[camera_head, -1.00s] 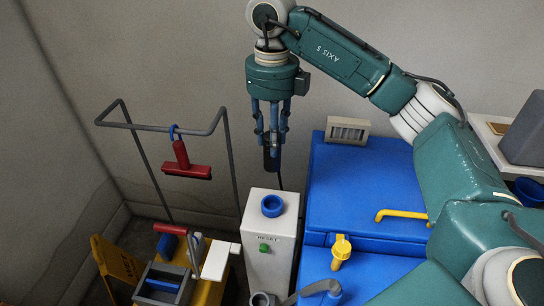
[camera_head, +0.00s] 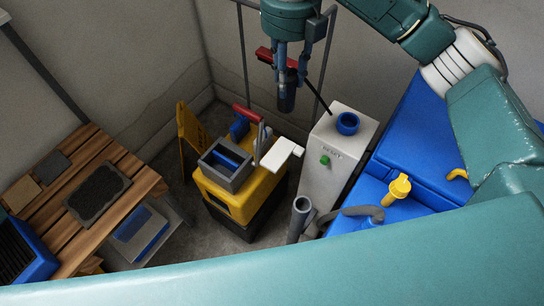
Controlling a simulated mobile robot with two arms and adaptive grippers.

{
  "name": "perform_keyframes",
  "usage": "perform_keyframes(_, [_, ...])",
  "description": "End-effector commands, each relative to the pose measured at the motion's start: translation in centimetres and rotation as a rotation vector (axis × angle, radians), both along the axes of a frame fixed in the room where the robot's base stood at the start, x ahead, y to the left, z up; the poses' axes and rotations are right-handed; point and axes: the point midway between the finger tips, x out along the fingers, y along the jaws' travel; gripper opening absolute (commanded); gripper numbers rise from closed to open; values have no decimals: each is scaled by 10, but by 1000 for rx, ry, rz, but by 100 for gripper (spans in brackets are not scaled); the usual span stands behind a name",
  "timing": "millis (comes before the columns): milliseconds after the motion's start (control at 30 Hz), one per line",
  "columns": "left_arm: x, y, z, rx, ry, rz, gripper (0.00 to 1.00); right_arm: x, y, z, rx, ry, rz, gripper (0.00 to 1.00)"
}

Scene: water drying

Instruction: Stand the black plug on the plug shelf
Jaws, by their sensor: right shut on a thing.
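My right gripper (camera_head: 287,77) hangs pointing down at the top of the head view, shut on the black plug (camera_head: 287,97). The plug is a dark, upright cylinder held in the air, left of the white RESET post (camera_head: 334,176). A dark cord runs from near the plug down to the right, toward the post. I cannot tell for certain which surface is the plug shelf. A small white plate (camera_head: 280,154) stands out beside the yellow cart below the plug. My left gripper is not in view.
The RESET post has a blue ring (camera_head: 347,123) on top and a green button. A yellow cart (camera_head: 238,200) with a grey bin is below. A slatted wooden bench (camera_head: 130,165) is at left, a blue machine (camera_head: 410,150) at right. My teal arm covers the bottom edge.

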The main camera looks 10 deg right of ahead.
Motion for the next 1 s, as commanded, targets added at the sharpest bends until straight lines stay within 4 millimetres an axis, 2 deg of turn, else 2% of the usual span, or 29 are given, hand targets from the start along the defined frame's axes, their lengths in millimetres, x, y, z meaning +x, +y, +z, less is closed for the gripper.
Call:
perform_keyframes(167, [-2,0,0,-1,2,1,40,-4,13,-18,6,4,-13,4])
perform_keyframes(500, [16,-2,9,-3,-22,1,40,-5,13,-104,6,7,-15,4])
perform_keyframes(700, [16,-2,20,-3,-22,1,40,-4,12,-146,4,4,-14,4])
perform_keyframes(1000, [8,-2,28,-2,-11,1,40,-5,12,-179,4,5,-13,4])
